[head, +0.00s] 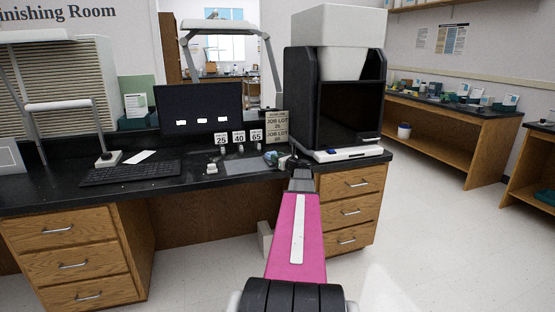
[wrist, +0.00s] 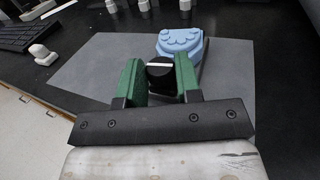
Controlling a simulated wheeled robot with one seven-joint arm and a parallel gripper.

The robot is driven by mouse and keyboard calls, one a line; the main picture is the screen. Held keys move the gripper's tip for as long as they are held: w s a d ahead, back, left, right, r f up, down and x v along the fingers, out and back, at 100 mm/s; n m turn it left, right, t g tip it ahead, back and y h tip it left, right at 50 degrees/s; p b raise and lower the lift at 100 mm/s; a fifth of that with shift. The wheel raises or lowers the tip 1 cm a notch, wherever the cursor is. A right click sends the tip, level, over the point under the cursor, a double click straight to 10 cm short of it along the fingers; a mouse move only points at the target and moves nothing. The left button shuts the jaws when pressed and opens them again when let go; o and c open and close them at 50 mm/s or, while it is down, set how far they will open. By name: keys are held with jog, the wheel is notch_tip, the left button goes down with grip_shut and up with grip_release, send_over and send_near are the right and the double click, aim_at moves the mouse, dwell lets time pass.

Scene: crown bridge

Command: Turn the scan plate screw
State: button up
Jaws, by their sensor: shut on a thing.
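In the wrist view, the scan plate screw shows as a round black knob (wrist: 160,76) with a white line across its top. The line lies roughly level in the picture. My gripper (wrist: 159,70) has its green fingers on either side of the knob and is shut on it. A light blue dental model (wrist: 180,42) sits just beyond the knob. In the head view, my pink arm reaches to the bench in front of the scanner, and the knob cannot be made out.
A grey mat (wrist: 88,75) lies under the work area. A keyboard (head: 130,174) and a mouse (head: 212,168) lie to the left. Number cards (head: 239,137) stand behind. A tall black and white scanner (head: 302,95) stands to the right, with a white tray (head: 348,154) at its foot.

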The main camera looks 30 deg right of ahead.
jog(key=n+y, duration=0.1)
jog(key=y, duration=0.1)
jog(key=n+g+y, duration=0.1)
jog(key=n+y, duration=0.1)
jog(key=y, duration=0.1)
jog(key=shift+w+d, duration=0.2)
jog(key=shift+d, duration=0.2)
jog(key=shift+w+d+n+g+y, duration=0.1)
jog(key=shift+d+n+g+y, duration=0.05)
jog(key=shift+n+g+y, duration=2.1)
jog(key=shift+y, duration=0.45)
jog(key=o, duration=0.9)
jog(key=v, duration=1)
jog(key=shift+s+d, duration=0.15)
jog(key=shift+s, duration=0.25)
